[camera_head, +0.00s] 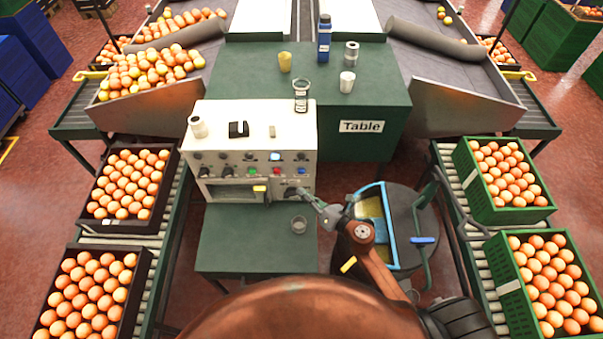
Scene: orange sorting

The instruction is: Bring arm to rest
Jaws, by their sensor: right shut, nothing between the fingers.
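My right arm comes in from the lower right, with a copper-coloured link. My right gripper (300,192) is grey and points up and left at the front of a white machine (255,115). Its fingertips are shut and empty, close to a dark knob at the lower right of the machine's panel. I cannot tell whether they touch it. My left arm and left gripper are not in view.
A dark round bin with a blue-framed opening (401,262) is beside my right arm. Crates of oranges (178,155) (460,155) stand on both sides.

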